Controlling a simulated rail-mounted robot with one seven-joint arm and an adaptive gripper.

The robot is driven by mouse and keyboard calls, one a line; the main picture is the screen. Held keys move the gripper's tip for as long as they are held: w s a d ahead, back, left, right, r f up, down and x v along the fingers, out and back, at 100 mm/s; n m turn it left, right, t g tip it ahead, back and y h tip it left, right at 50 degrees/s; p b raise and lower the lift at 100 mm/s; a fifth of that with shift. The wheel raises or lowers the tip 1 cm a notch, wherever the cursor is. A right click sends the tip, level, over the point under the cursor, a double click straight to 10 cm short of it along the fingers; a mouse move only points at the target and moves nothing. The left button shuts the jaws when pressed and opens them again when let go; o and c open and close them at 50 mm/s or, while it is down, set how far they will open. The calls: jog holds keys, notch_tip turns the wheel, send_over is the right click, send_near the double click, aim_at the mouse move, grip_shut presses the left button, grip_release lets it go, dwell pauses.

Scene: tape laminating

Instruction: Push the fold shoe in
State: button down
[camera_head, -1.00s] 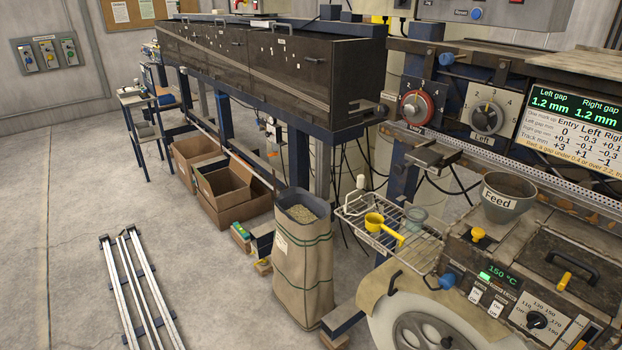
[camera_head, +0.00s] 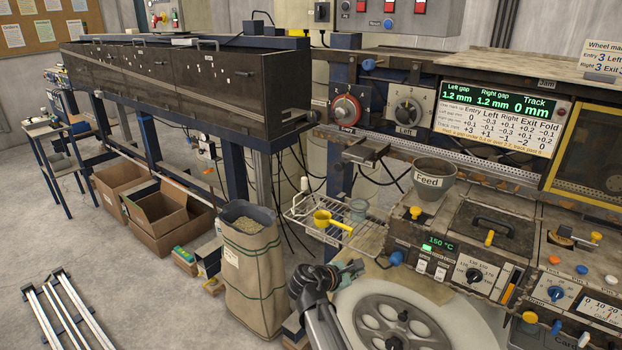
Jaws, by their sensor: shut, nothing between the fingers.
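I cannot tell for sure which part is the fold shoe; nothing in view is labelled so. A small brass-coloured part with a dark knob (camera_head: 568,238) sits on the machine top at the right, but I cannot tell what it is. My gripper (camera_head: 354,269) is low in the middle of the view, above the edge of the large pale reel (camera_head: 445,310) and left of the machine's front. It is shut and small in view, with nothing seen in it. The display (camera_head: 500,110) reads left gap 1.2 mm, right gap 1.2 mm and track 0 mm.
The feed cup (camera_head: 434,178) and a wire rack (camera_head: 330,230) with a yellow scoop (camera_head: 330,219) stand beyond my gripper. A pellet sack (camera_head: 252,275) stands at its left. Knobs line the machine's front (camera_head: 470,274).

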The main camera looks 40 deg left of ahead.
jog(key=s+a+r+n+t+y, duration=0.1)
jog(key=a+r+n, duration=0.15)
jog(key=r, duration=0.25)
jog(key=s+a+r+n+t+y, duration=0.1)
jog(key=s+a+r+n+t, duration=0.1)
jog(key=a+r, duration=0.3)
jog(key=n+t+y+b, duration=0.1)
jog(key=n+t+y, duration=0.1)
jog(key=n, duration=0.3)
send_near(340, 170)
jog(key=w+p, duration=0.1)
jog(key=w, duration=0.1)
jog(key=w+p, duration=0.1)
jog(key=w, duration=0.1)
jog(key=w+p, duration=0.1)
jog(key=w, duration=0.1)
jog(key=shift+w+a+f, duration=0.1)
jog(key=shift+a, duration=0.25)
jog(key=shift+w+p, duration=0.3)
jog(key=shift+w, duration=0.2)
jog(key=shift+a, duration=0.1)
